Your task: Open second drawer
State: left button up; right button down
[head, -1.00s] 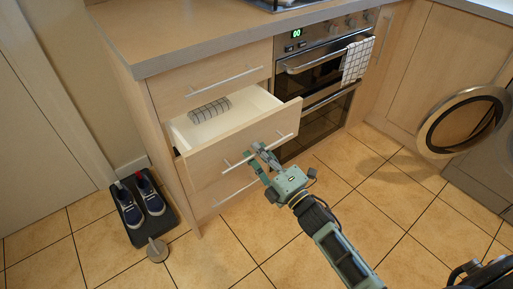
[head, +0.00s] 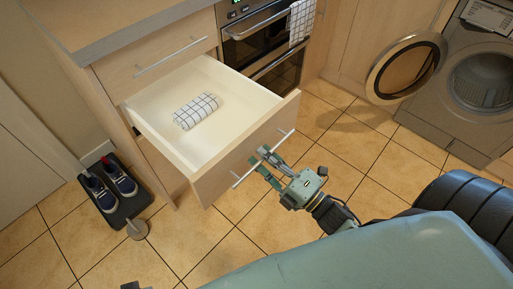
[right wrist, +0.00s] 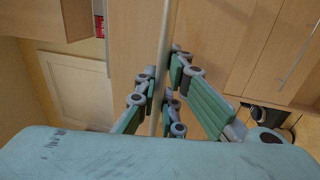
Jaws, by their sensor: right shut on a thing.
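The second drawer (head: 240,152) is pulled well out of the wooden cabinet, below the shut top drawer (head: 155,58). A rolled checked cloth (head: 196,110) lies inside it. My right gripper (head: 264,161) is at the drawer's front and shut on its bar handle (head: 284,137). In the right wrist view the handle (right wrist: 166,50) runs upright between the fingers (right wrist: 164,98). My left gripper is not seen.
Shoes on a dark tray (head: 115,190) stand on the floor at the left, with a round grey object (head: 137,229) beside them. An oven (head: 262,40) is right of the drawers. A washing machine (head: 465,90) with its round door (head: 406,66) open stands at the right.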

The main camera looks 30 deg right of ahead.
jog(key=shift+s, duration=0.15)
jog(key=shift+f, duration=0.1)
jog(key=c, duration=1.8)
grip_release()
jog(key=shift+c, duration=0.2)
jog(key=v, duration=1.2)
